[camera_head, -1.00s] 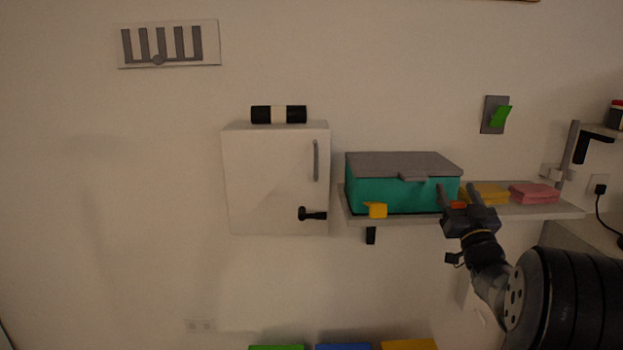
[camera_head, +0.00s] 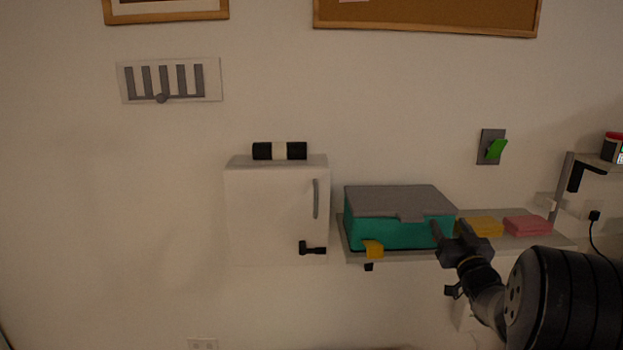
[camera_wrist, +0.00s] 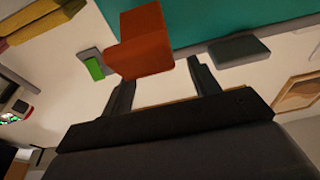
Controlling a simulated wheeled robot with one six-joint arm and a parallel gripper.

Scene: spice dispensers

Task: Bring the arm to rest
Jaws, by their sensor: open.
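My gripper (camera_head: 450,228) is in front of the right end of a teal box with a grey lid (camera_head: 395,235). In the wrist view its two fingers (camera_wrist: 160,76) stand apart, open. An orange-red block (camera_wrist: 145,42) shows just beyond and between the fingers, close to the box's teal face (camera_wrist: 220,18). I cannot tell whether a finger touches it, and it is hidden in the head view. The box stands on a wall shelf (camera_head: 410,257), its lid down. A yellow tab (camera_head: 374,249) sits at its front left.
Yellow (camera_head: 485,227) and pink (camera_head: 527,226) stacks lie on the shelf right of the box. A white cabinet (camera_head: 270,210) with a black-and-white roll (camera_head: 280,151) on top is to the left. A green-levered switch (camera_head: 494,150) is on the wall.

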